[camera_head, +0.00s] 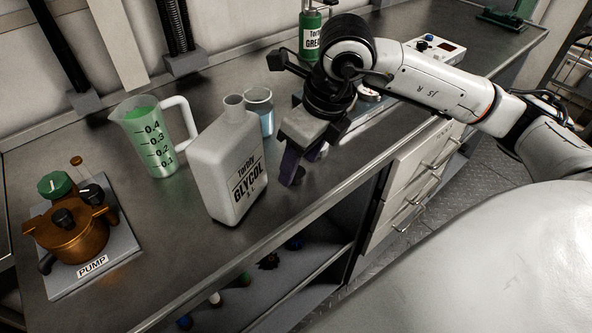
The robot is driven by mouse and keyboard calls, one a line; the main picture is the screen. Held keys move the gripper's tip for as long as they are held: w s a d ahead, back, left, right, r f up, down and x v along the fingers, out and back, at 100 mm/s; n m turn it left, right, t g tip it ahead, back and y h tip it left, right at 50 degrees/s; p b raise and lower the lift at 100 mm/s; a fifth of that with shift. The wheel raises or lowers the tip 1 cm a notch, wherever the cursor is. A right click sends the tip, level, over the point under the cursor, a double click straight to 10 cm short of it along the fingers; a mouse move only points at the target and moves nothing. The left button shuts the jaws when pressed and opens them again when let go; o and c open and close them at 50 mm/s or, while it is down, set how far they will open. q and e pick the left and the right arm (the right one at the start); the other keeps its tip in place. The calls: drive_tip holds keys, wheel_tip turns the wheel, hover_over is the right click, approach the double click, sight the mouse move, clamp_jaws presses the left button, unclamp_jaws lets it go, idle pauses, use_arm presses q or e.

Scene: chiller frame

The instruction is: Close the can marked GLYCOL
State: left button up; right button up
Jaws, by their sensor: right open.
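The GLYCOL can (224,170) is a pale grey-white jug with black lettering, upright on the dark bench. Its neck (235,108) is at the top, and no cap shows on it. My right gripper (298,168) reaches in from the right and points down, just right of the can and apart from it. Its dark fingers are open. A small pale object shows partly behind the fingers; I cannot tell what it is. My left gripper is out of view.
A measuring jug (152,140) with green liquid stands left of the can, and a beaker (260,108) stands behind it. The copper pump (75,232) is at the front left. A green GREASE can (312,35) is at the back. Drawers (415,175) lie below the bench edge.

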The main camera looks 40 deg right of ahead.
sight(298, 173)
drive_tip(key=shift+x, duration=0.85)
drive_tip(key=c, duration=1.1)
wheel_tip(298, 173, up, 10)
